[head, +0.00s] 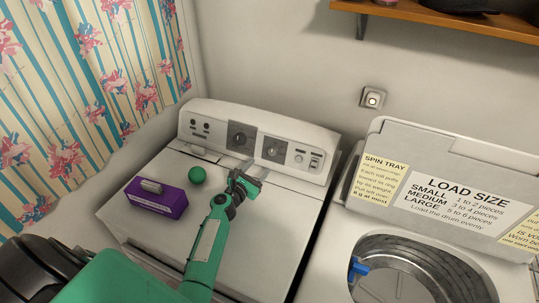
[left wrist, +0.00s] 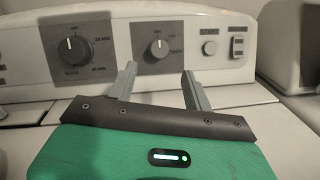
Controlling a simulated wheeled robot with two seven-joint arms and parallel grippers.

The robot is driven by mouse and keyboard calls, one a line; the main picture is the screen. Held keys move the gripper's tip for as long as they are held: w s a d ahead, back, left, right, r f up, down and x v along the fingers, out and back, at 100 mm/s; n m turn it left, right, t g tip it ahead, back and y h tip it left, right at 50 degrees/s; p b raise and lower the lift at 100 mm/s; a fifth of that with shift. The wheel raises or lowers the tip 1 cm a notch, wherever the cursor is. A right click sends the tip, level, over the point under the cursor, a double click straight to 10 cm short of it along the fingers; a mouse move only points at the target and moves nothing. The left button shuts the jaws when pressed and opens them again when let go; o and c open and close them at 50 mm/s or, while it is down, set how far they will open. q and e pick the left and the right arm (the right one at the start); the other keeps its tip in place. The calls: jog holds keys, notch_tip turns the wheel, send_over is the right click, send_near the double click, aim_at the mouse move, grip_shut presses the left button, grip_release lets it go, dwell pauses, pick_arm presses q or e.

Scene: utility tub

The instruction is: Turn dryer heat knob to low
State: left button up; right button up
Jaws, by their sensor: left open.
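The dryer (head: 170,222) is the white machine on the left, with a sloped control panel along its back. Its panel has two dark dials. The right-hand dial, which looks like the heat knob (head: 273,149), also shows in the left wrist view (left wrist: 159,48); its small label is hard to read. The left-hand dial (left wrist: 75,45) carries minute marks and looks like a timer. My left gripper (head: 249,172) is open and empty above the dryer top, in front of the panel. In the left wrist view its fingers (left wrist: 159,72) stand apart below the heat knob, not around it. My right gripper is not in view.
A purple box (head: 156,199) and a green ball (head: 197,175) sit on the dryer top, left of my left arm. A start button (left wrist: 209,48) and a switch (left wrist: 237,46) are right of the heat knob. An open washer (head: 435,165) stands to the right.

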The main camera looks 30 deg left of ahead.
aim_at(271, 154)
pick_arm(q)
jog(key=w, duration=0.5)
jog(key=shift+w+d+r, duration=0.15)
jog(key=shift+w, duration=0.15)
jog(key=shift+w+f, duration=0.2)
jog(key=shift+w, duration=1.05)
jog(key=shift+r, duration=0.1)
jog(key=shift+c, duration=0.9)
jog(key=c, duration=0.8)
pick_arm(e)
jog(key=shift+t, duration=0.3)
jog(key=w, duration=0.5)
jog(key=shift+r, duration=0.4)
